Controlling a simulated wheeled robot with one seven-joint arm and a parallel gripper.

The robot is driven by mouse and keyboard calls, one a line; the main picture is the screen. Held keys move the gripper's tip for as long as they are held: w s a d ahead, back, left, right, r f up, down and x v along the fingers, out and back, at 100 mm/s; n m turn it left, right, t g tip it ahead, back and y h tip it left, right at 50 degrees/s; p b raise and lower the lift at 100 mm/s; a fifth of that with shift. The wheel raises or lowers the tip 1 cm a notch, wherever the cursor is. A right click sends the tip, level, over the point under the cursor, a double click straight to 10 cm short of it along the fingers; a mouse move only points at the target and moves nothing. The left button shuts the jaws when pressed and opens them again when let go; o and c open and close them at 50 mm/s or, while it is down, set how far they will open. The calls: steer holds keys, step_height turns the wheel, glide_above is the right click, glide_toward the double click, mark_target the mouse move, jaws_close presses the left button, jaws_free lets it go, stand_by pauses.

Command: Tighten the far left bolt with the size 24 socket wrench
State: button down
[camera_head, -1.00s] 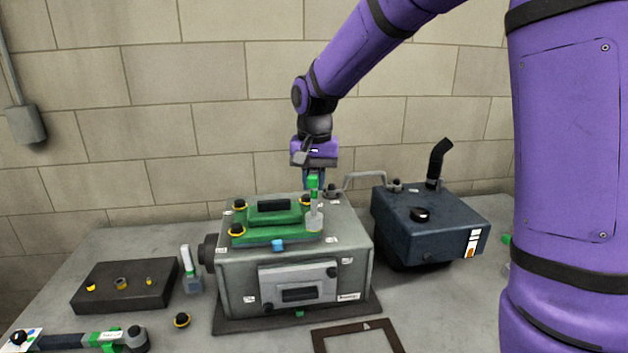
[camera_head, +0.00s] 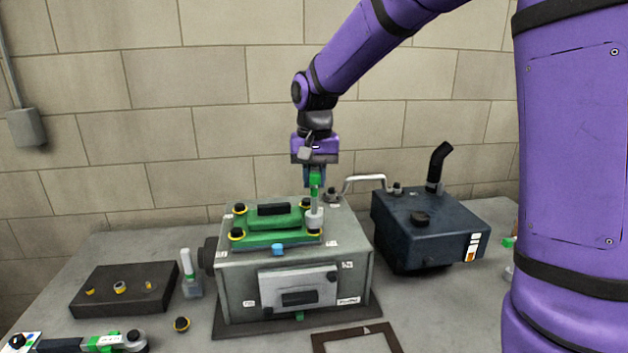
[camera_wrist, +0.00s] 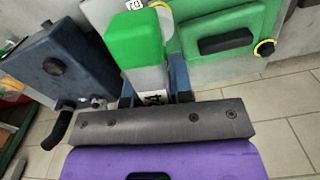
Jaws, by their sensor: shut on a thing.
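My gripper (camera_head: 314,184) points down over the engine block and is shut on a socket wrench with a green upper part and a grey socket end (camera_head: 314,219). In the wrist view the wrench (camera_wrist: 136,40) sits between the dark fingers; its label is partly hidden. The socket end is just above the near right bolt (camera_head: 315,232) of the green cover (camera_head: 262,240); the bolt shows below it. The far left bolt (camera_head: 239,208), black with a yellow ring, is at the cover's back left corner, well left of the wrench. The near left bolt (camera_head: 237,234) and far right bolt (camera_head: 306,203) also show.
A dark blue tank (camera_head: 425,225) with a bent pipe stands right of the block, a silver handle-like pipe between them. A brown frame (camera_head: 350,346) lies in front.

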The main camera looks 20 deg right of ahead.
steer(key=n, duration=0.3)
steer(key=shift+n, duration=0.4)
steer(key=n, duration=0.8)
steer(key=shift+n, duration=0.4)
steer(key=n, duration=1.1)
steer(key=shift+n, duration=0.3)
steer(key=n, duration=0.8)
